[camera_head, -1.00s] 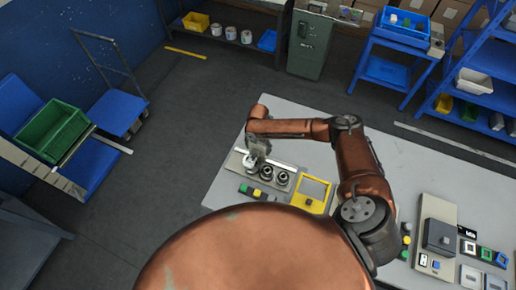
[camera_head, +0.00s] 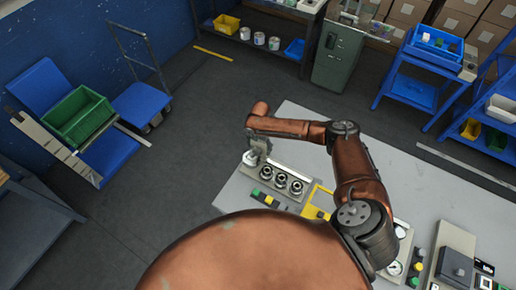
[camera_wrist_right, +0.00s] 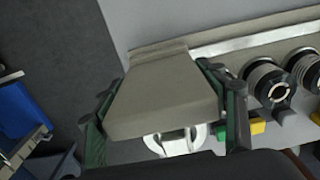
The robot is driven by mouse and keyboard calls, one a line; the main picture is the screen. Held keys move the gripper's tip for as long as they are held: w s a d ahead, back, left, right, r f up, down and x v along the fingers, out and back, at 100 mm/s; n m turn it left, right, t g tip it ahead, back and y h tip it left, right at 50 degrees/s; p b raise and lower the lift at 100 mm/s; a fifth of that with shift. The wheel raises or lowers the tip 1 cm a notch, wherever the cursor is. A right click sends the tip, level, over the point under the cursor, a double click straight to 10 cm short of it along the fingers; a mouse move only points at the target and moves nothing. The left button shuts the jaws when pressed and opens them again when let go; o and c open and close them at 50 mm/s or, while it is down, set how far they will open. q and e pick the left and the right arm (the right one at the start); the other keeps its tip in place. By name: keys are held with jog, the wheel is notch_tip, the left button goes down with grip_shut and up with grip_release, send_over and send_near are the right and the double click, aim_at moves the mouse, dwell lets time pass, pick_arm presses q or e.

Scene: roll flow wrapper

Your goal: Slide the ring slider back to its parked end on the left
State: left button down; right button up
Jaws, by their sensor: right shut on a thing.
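The ring slider (camera_wrist_right: 165,95) is a grey, tapering block between the two fingers of my right gripper (camera_wrist_right: 165,125) in the right wrist view. A white ring (camera_wrist_right: 178,142) shows below its near edge. In the head view my right gripper (camera_head: 260,150) is shut on the slider at the left end of the grey panel (camera_head: 245,178), with the white ring (camera_head: 249,158) just beside it. The pale rail (camera_head: 292,174) runs to the right from the gripper. How the slider sits on the rail is hidden. My left gripper is not in view.
Several dark round dials (camera_head: 281,181) stand on the panel right of the gripper, with green, black and yellow buttons (camera_head: 266,198) in front. A yellow frame (camera_head: 310,210) lies to the right. Bare tabletop (camera_head: 228,195) is left of the panel; the floor lies beyond.

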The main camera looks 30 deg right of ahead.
jog(key=o, duration=1.2)
jog(key=shift+w+a+r, duration=0.1)
jog(key=shift+w, duration=0.1)
jog(key=shift+o, duration=1)
jog(key=o, duration=0.3)
jog(key=shift+w, duration=0.1)
jog(key=shift+r, duration=0.1)
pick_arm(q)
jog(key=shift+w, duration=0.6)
pick_arm(e)
notch_tip(320, 180, up, 12)
jog(key=shift+f, duration=0.15)
